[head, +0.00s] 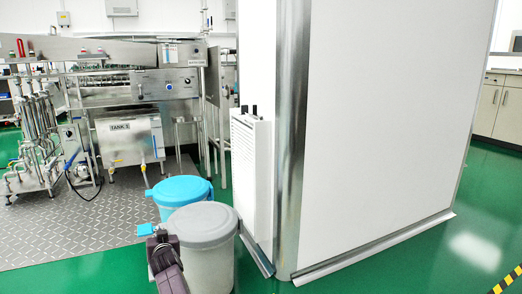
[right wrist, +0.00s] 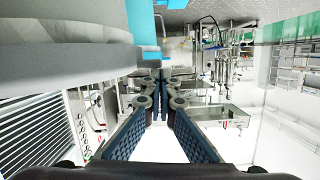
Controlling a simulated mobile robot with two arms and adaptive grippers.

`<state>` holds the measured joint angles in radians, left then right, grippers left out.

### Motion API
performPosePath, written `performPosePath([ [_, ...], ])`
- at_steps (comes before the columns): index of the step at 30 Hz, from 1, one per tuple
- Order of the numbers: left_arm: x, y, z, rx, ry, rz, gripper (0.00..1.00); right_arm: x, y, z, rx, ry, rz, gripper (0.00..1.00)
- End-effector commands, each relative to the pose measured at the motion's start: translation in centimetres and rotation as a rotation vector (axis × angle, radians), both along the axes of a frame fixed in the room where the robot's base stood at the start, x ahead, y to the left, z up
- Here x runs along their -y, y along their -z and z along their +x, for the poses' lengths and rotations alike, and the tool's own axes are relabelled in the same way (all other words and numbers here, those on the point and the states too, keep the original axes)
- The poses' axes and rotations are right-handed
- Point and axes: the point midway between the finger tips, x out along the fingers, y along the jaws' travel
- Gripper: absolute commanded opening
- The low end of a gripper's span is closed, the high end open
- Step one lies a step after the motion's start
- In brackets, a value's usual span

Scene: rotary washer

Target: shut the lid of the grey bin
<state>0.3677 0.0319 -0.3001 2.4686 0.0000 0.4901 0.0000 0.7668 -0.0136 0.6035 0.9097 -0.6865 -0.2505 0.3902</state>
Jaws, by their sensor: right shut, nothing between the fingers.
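The grey bin (head: 210,266) stands on the green floor at the bottom centre of the head view. Its round grey lid (head: 203,223) lies flat over the top and looks closed; I cannot see any gap at the rim. My right gripper (head: 160,237) is at the left side of the lid, near its edge. In the right wrist view its fingers (right wrist: 160,88) meet with nothing between them. The underside or side of the grey lid (right wrist: 55,55) fills the upper left there, close beside the fingers. I cannot tell whether they touch. My left gripper is not in view.
A bin with a blue lid (head: 180,190) stands right behind the grey bin. A large white cabinet (head: 385,130) and a white slatted panel (head: 250,170) stand close on the right. The washer with its tank (head: 128,138) is behind. Green floor is clear at left front.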

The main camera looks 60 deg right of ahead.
Motion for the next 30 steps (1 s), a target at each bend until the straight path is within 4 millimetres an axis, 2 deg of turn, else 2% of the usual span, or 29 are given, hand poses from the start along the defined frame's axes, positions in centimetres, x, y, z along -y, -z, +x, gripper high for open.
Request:
performPosePath([
  [1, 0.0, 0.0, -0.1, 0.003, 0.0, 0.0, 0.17, -0.1, 0.7, -0.1, -0.009, 0.0, 0.005, 0.0],
  [21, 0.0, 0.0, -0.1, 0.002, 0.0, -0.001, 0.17, -0.3, 1.4, -0.4, -0.02, -0.001, 0.012, 0.0],
  [30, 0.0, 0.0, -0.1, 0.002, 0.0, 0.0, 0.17, -1.2, 0.5, -2.1, -0.013, 0.0, 0.006, 0.0],
])
